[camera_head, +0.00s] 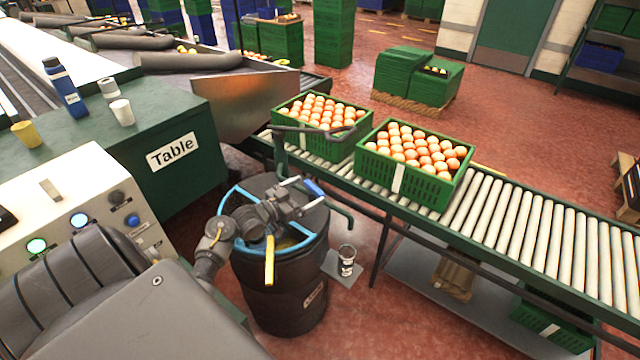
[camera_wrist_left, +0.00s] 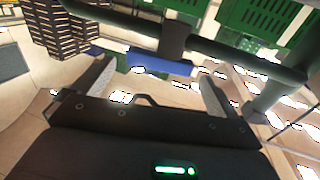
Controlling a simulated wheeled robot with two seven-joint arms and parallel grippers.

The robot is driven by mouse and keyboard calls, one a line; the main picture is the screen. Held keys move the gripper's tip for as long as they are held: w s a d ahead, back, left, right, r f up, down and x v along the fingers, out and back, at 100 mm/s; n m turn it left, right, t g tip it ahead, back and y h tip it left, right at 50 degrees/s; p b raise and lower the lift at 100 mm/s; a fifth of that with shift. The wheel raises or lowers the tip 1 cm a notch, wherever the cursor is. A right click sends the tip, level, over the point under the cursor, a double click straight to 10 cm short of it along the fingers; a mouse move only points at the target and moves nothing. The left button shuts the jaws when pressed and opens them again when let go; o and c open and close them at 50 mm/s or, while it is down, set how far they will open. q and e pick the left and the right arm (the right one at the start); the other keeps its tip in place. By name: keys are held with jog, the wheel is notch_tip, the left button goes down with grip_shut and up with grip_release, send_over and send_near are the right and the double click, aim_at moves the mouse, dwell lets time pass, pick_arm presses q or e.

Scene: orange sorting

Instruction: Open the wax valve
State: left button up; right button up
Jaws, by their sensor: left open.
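The wax valve's blue handle (camera_head: 314,187) shows just above the dark barrel (camera_head: 285,297), beside the dark green pipe (camera_head: 342,212) under the conveyor. My left gripper (camera_head: 302,192) reaches over the barrel and is open, its fingertips close to the handle. In the left wrist view the blue handle (camera_wrist_left: 160,63) lies ahead, across the gap between the two pale fingers of the left gripper (camera_wrist_left: 155,82). The dark pipe and valve body (camera_wrist_left: 174,40) are just beyond it. I cannot tell whether a finger touches the handle. My right gripper is out of view.
A blue ring (camera_head: 236,197) and a yellow handle (camera_head: 270,262) are at the barrel top. A roller conveyor (camera_head: 510,217) carries two green crates (camera_head: 432,190) of oranges. A clear glass (camera_head: 346,260) stands on a small plate beside the barrel. A green table (camera_head: 195,185) is at left.

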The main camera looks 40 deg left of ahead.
aim_at(312, 188)
pick_arm(q)
jog(key=x, duration=0.4)
jog(key=shift+w+d, duration=0.25)
jog(key=shift+w, duration=0.45)
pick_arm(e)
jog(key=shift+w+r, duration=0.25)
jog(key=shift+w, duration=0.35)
